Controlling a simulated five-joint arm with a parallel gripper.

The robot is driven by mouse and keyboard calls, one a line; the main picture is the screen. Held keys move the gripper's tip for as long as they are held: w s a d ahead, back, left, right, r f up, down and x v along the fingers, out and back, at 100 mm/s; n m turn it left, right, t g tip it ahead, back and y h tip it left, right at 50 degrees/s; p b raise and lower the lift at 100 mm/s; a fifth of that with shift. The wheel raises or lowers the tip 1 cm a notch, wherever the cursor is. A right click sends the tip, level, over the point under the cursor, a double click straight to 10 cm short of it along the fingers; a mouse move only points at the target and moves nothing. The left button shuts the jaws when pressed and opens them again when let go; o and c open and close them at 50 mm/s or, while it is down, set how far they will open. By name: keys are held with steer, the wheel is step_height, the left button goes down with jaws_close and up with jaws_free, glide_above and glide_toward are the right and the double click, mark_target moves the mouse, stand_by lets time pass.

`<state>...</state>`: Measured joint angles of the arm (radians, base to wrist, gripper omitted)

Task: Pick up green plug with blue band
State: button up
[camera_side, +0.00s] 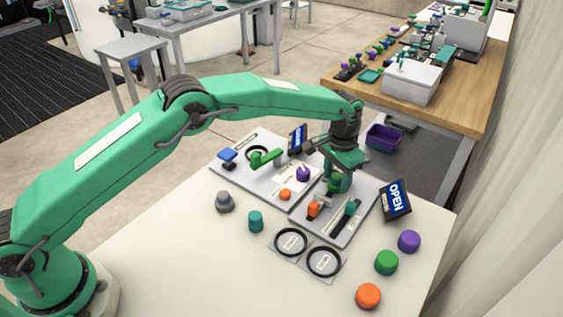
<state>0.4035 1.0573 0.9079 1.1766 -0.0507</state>
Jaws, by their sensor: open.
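A green plug (386,262) stands on the white table at the lower right, between a purple plug (409,241) and an orange plug (368,296). No blue band can be made out on it at this size. A teal plug (256,222) stands at the left of the boards. My gripper (338,182) is open and points down over the right-hand grey board (333,232). A small green part (334,187) shows right below the gripper, partly hidden by it. I cannot tell whether they touch.
An orange part (314,209) and a teal handle (350,208) sit close by the gripper. An upright OPEN sign (396,199) stands at the right. Two black rings (323,262) lie in front. A grey plug (225,201) stands left. The table's front left is clear.

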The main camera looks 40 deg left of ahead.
mark_target(337, 177)
stand_by(0.5)
steer(key=c, duration=0.8)
steer(key=shift+c, duration=0.2)
steer(key=shift+r, duration=0.75)
step_height(337, 177, up, 3)
steer(key=shift+s+d+f, duration=0.1)
steer(key=s+d+r, duration=0.6)
steer(key=s, duration=0.3)
steer(key=shift+d+r, duration=0.3)
steer(key=shift+s, duration=0.1)
